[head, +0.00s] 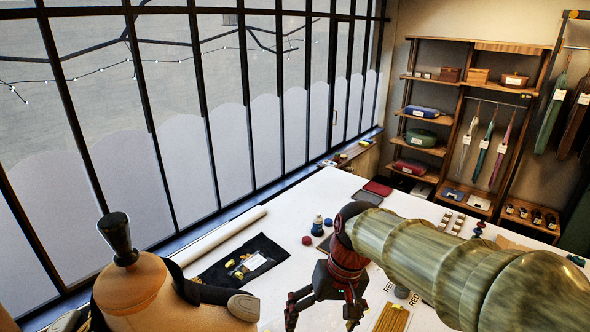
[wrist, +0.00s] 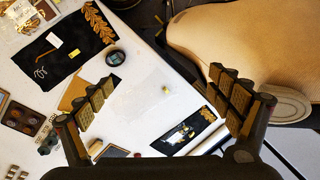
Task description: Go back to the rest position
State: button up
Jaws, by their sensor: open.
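My gripper (head: 322,312) is open above the white table (head: 335,195), reached by my arm from the right in the head view. In the wrist view my gripper (wrist: 163,78) shows its two ridged fingers spread wide, with only tabletop seen between them and nothing held. The fingers look clear of the table, but their exact height is hard to tell.
A beige dress form (head: 150,295) stands at the left, also large in the wrist view (wrist: 235,45). A black cloth (head: 215,278) with small items lies beside a white roll (head: 220,235). Shelves (head: 425,150) stand behind. The wrist view's middle tabletop is mostly clear.

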jog(key=s+d+f+t+b, duration=0.2)
jog(key=s+d+f+b, duration=0.2)
jog(key=f+b, duration=0.3)
jog(key=s+d+f+t+h+b, duration=0.1)
jog(key=s+d+f+b, duration=0.3)
jog(key=f+b, duration=0.4)
jog(key=s+d+f+m+t+h+b, duration=0.1)
jog(key=s+d+f+t+b, duration=0.1)
jog(key=s+d+f+b, duration=0.2)
jog(key=shift+d+f+t+b, duration=0.4)
jog(key=shift+d+f+b, duration=0.4)
jog(key=shift+f+b, duration=1.85)
jog(key=shift+r+b, duration=0.75)
jog(key=shift+r, duration=0.05)
